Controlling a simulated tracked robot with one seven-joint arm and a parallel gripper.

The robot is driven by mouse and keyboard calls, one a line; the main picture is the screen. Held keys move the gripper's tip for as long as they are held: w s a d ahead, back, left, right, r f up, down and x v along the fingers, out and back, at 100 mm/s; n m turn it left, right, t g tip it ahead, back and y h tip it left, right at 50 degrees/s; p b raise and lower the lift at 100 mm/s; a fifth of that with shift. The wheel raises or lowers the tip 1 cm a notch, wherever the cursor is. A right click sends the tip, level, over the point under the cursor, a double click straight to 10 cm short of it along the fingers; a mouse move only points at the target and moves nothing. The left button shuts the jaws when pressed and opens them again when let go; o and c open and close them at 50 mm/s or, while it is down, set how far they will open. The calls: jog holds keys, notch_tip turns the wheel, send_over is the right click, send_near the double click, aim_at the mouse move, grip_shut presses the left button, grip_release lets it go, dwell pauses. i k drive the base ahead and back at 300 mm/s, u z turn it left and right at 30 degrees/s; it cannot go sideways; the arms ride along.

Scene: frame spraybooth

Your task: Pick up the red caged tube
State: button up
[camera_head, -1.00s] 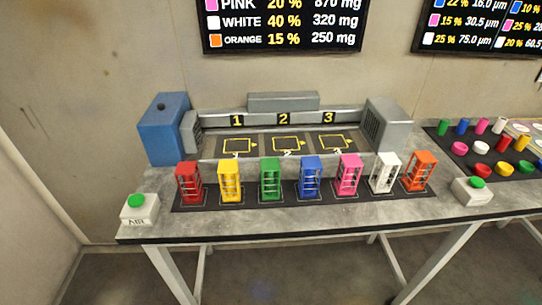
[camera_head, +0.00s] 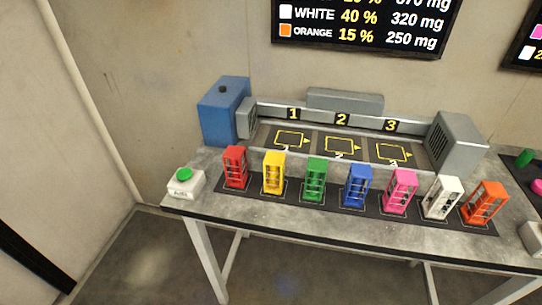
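The red caged tube (camera_head: 236,167) stands upright at the left end of a row of caged tubes on a dark mat (camera_head: 338,209) along the table's front. The yellow caged tube (camera_head: 274,172) stands just to its right, with a small gap between them. My gripper is not in view, so its state does not show.
Green (camera_head: 315,179), blue (camera_head: 357,185), pink, white and orange caged tubes continue the row. A white box with a green button (camera_head: 185,183) sits left of the red one. Behind stands a grey booth with numbered squares and a blue box (camera_head: 223,112).

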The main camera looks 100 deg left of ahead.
aim_at(235, 154)
jog(key=u, duration=0.1)
jog(key=k, duration=2.8)
jog(key=u, duration=2.1)
jog(key=i, duration=1)
jog(key=z, duration=0.1)
